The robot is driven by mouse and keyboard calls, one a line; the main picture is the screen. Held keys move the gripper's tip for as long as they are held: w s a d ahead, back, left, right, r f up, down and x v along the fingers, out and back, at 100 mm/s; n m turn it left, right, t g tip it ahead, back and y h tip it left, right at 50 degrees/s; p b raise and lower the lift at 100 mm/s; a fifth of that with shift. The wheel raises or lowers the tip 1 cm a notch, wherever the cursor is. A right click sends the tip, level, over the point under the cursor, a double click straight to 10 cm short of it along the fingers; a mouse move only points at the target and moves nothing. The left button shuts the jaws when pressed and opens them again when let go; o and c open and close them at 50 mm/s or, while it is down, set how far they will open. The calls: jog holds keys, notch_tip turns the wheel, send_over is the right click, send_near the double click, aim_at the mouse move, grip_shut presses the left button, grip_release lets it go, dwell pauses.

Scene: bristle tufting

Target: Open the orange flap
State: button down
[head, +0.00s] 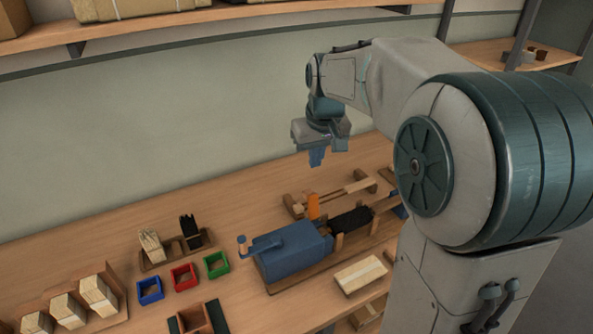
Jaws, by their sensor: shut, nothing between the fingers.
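The orange flap (313,206) is a small upright orange piece. It shows just behind the blue machine (290,252), near that machine's right end, in front of a wooden rack. My gripper (317,159) is shut and empty. It points down in the air above and behind the flap, apart from it. The flap's lower edge and any hinge are too small or hidden to make out.
A wooden rack (362,184) lies behind the flap. A black bristle bundle (351,221) sits right of the machine. Blue (150,291), red (184,277) and green (217,265) bins stand left. Wooden blocks (97,294) stand front left. A shelf (180,27) runs above.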

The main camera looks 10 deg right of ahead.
jog(key=n+g+b, duration=0.1)
jog(key=n+b, duration=0.1)
send_over(310, 204)
jog(key=w+a, duration=0.1)
jog(key=w, duration=0.7)
notch_tip(310, 204, down, 10)
notch_tip(310, 204, down, 10)
jog(key=s+p, duration=0.2)
jog(key=shift+d+r+p, duration=0.15)
jog(key=shift+r+p, duration=0.05)
jog(key=shift+p, duration=0.2)
jog(key=shift+s+f+b, duration=0.1)
jog(key=shift+b, duration=0.5)
